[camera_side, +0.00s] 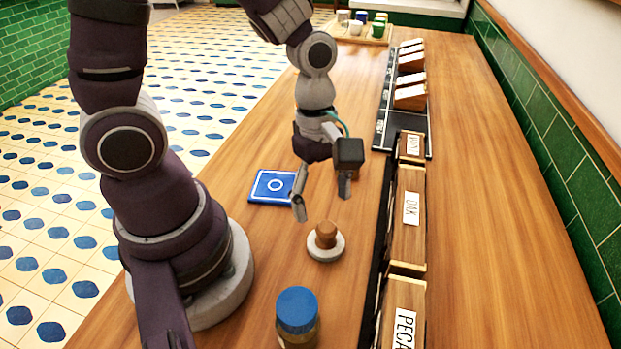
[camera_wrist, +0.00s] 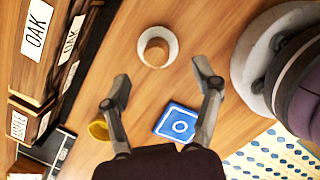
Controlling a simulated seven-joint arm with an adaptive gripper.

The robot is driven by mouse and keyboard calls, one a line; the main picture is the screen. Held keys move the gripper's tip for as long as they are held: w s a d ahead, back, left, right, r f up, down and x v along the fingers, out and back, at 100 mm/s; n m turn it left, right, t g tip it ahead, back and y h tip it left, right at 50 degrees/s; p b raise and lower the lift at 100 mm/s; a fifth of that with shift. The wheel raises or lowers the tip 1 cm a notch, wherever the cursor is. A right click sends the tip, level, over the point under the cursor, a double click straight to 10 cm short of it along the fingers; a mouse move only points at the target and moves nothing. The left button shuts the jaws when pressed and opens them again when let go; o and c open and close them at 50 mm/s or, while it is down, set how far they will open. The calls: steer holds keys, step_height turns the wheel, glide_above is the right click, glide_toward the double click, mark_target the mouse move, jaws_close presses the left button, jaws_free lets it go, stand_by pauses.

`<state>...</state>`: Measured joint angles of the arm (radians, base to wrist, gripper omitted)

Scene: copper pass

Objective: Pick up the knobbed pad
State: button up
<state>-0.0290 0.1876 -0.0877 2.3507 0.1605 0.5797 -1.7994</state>
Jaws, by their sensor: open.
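The knobbed pad (camera_side: 325,237) is a pale round disc with a brown wooden knob on top, lying on the wooden counter. In the wrist view the knobbed pad (camera_wrist: 157,48) is at the upper middle, beyond my fingertips. My gripper (camera_side: 321,200) is open and empty, its fingers pointing down, above and a little behind the pad in the side view. In the wrist view my gripper (camera_wrist: 162,80) has its two fingers spread, with bare counter between them. Nothing touches the pad.
A blue square with a white ring (camera_side: 272,187) lies left of the gripper. A blue-lidded jar (camera_side: 297,318) stands in front. Labelled wooden boxes (camera_side: 408,215) line the right. A yellow item (camera_wrist: 98,130) shows in the wrist view. Counter around the pad is clear.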

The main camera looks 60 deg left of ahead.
mark_target(327, 226)
steer(key=f, duration=0.6)
steer(key=shift+w+d+f, duration=0.25)
steer(key=shift+w+f, duration=0.05)
steer(key=shift+c, duration=0.3)
jaws_close()
